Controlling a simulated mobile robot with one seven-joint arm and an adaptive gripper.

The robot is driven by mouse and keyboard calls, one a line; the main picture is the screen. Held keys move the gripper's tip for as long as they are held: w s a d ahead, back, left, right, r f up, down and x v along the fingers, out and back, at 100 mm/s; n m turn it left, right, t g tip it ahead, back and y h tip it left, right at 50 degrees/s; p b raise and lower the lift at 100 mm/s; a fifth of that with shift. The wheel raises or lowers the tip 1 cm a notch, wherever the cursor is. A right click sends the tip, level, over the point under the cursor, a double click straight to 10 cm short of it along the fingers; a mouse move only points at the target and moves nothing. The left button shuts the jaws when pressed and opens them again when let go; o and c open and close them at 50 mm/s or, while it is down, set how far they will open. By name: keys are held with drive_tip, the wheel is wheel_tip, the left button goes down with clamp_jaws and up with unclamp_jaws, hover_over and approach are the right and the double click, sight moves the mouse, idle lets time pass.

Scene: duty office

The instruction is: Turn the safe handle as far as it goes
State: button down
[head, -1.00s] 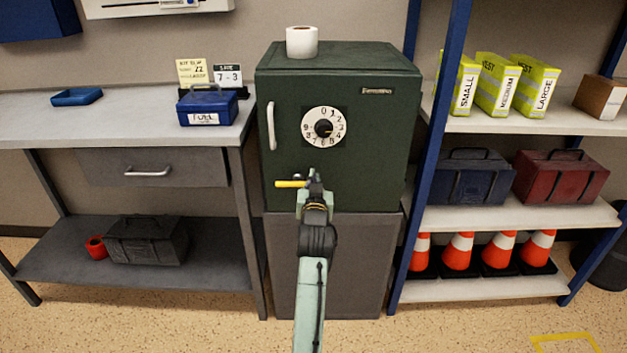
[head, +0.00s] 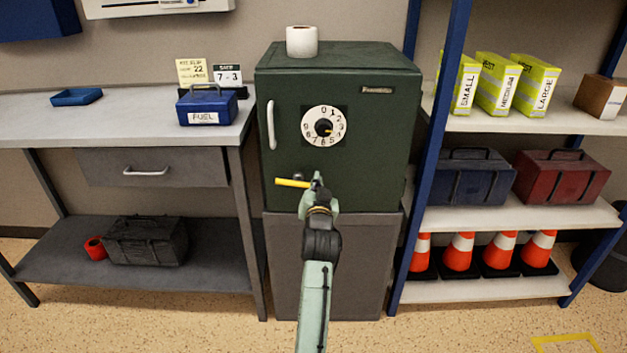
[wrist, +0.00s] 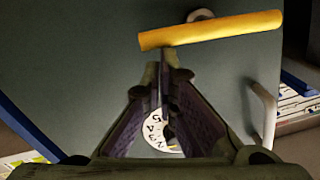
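The dark green safe (head: 385,140) stands upright on a grey base, its door closed. Its yellow-gripped handle (head: 291,183) sticks out to the left on the lower door, nearly level, with its right end slightly lower. My gripper (head: 317,178) is at the handle's right end. In the wrist view the yellow handle (wrist: 212,30) crosses just beyond the fingertips, at a slight slant. My gripper's fingers (wrist: 160,68) come together at the tips with nothing seen between them. The handle's end is close to the tips; whether they touch is unclear.
A numbered dial (head: 323,126) and a pale vertical bar (head: 271,126) are on the safe door. A paper roll (head: 302,41) stands on top. A workbench (head: 135,125) with a blue FUEL box (head: 207,106) is left; a shelf rack (head: 520,123) is close on the right.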

wheel_tip(320, 180, down, 4)
drive_tip(key=m+b, duration=0.1)
drive_tip(key=m, duration=0.5)
drive_tip(key=shift+f+m, duration=0.1)
drive_tip(key=shift+m, duration=0.3)
drive_tip(key=shift+a+f+b, duration=0.1)
drive_tip(key=shift+f+b, duration=0.05)
drive_tip(key=shift+b, duration=0.15)
idle(0.5)
